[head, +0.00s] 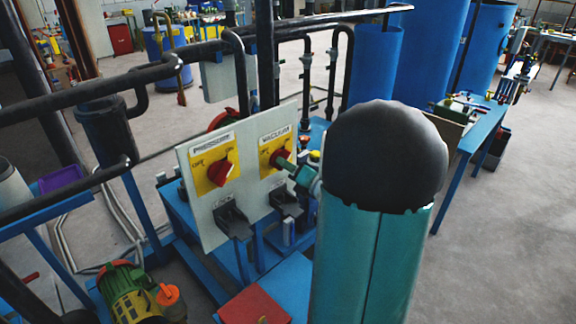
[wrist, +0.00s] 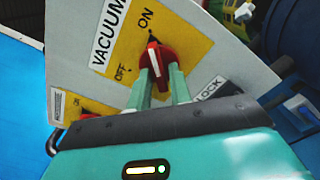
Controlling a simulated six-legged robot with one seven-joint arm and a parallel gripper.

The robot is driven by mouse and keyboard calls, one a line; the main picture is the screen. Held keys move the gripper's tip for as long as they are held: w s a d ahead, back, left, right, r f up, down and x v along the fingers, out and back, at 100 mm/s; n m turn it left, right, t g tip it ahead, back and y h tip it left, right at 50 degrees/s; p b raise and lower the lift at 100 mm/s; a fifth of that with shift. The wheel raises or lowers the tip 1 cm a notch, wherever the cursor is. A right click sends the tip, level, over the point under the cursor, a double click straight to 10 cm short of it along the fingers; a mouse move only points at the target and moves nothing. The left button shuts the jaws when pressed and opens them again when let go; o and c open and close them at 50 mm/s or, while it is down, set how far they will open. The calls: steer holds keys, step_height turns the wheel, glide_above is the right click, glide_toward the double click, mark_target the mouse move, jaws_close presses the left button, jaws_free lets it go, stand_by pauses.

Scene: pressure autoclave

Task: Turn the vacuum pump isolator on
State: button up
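The vacuum isolator's red knob (head: 279,156) sits on a yellow plate marked VACUUM, on the right half of a pale panel (head: 210,222). In the wrist view the knob (wrist: 154,57) has a white line that points towards the black mark by ON; OFF is lower left. My gripper (wrist: 160,72) has one green finger on each side of the knob's grip and appears shut on it. In the head view my gripper (head: 287,164) reaches the knob from the right; my arm hides part of the panel's surroundings.
A similar red PRESSURE knob (head: 221,172) is on the panel's left half. Black lock brackets (head: 232,218) stick out below the knobs. Black pipes (head: 110,90) cross above and to the left. A blue bench (head: 473,140) stands on the right.

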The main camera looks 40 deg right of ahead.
steer(key=shift+o, duration=0.8)
steer(key=s, duration=1.3)
steer(key=shift+s+d, duration=0.2)
steer(key=shift+s, duration=0.2)
